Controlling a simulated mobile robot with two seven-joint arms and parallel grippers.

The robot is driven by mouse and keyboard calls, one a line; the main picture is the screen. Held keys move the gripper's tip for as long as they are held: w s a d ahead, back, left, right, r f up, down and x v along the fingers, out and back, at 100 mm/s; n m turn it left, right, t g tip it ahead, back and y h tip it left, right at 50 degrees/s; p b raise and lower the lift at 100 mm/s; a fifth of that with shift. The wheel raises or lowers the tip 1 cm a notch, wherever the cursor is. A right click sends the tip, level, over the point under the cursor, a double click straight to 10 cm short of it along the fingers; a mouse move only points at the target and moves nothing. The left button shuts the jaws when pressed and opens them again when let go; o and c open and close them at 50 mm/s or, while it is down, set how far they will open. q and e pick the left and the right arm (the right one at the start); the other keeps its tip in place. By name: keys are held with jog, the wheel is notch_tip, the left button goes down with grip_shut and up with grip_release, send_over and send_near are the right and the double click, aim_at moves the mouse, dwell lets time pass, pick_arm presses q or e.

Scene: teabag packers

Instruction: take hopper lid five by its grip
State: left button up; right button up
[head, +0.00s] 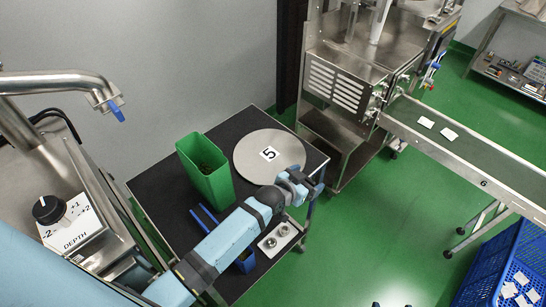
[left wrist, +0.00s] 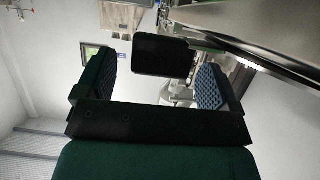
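Hopper lid five (head: 250,158) is a round grey steel disc marked "5" on the black-topped cart. My left gripper (head: 298,184) is at the disc's right edge in the head view and covers part of that edge. No grip can be made out on the disc there. In the left wrist view, the two padded fingers of my left gripper (left wrist: 158,88) stand wide apart. A dark rectangular block (left wrist: 163,55) shows between them, with a visible gap on the left side. I cannot tell for sure whether this block is the lid's grip. My right gripper is not seen.
A green bin (head: 206,170) stands left of the lid on the cart (head: 165,180). Blue bars and a small tray (head: 279,240) are near my left arm. A steel machine (head: 345,75) and conveyor (head: 470,150) stand right. A blue crate (head: 492,268) is lower right.

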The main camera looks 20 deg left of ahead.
pick_arm(q)
jog(key=c, duration=1.1)
jog(key=shift+c, duration=0.3)
jog(key=shift+r, duration=0.15)
